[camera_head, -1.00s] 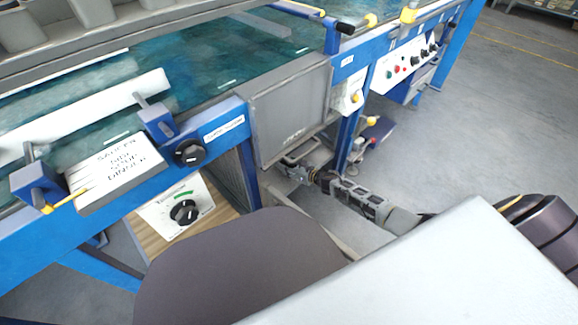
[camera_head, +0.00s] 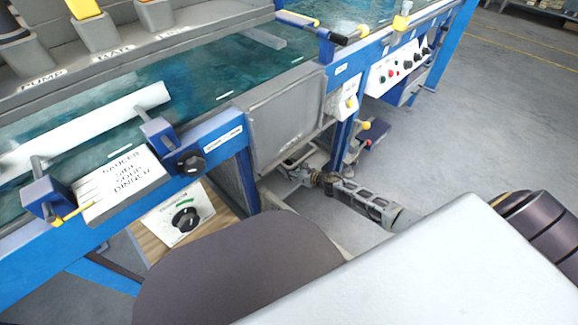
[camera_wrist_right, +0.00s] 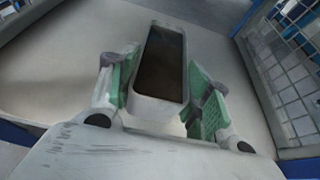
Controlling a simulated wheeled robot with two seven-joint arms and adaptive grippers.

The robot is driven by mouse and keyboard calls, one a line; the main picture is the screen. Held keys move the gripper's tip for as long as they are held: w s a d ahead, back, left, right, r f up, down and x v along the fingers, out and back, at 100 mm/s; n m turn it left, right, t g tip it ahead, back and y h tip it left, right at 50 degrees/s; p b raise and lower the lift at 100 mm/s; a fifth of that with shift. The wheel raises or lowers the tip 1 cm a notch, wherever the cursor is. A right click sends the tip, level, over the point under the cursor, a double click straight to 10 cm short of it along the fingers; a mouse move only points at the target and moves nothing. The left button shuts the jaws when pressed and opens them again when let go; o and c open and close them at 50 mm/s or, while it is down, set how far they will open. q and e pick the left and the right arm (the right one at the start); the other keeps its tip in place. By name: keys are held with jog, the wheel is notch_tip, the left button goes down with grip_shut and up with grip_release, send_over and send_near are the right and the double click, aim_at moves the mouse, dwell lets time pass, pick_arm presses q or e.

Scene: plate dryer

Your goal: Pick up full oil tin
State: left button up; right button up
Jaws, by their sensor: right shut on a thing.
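An open rectangular tin (camera_wrist_right: 160,105) with a pale rim and dark brown contents is in the right wrist view. My right gripper (camera_wrist_right: 165,80) has its green-padded fingers on both sides of it, shut on it. The tin stands over a pale, worn surface. In the head view my right arm reaches in under the blue-framed machine, and its gripper end (camera_head: 297,172) is low, beside the grey box panel. The tin is not clearly visible there. My left gripper is not in view.
The blue frame (camera_head: 250,175) and grey box panel (camera_head: 284,118) stand close to the right gripper. A control box (camera_head: 178,213) sits left of them. In the wrist view a wire mesh panel (camera_wrist_right: 290,75) rises on the right. Open floor (camera_head: 480,120) lies to the right.

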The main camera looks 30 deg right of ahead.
jog(key=s+d+p, duration=0.1)
jog(key=s+d, duration=0.1)
jog(key=s, duration=0.5)
jog(key=s+d+p, duration=0.1)
jog(key=s+d, duration=0.2)
jog(key=s, duration=0.4)
jog(key=shift+s, duration=0.35)
dwell(0.3)
jog(key=shift+s+d, duration=0.15)
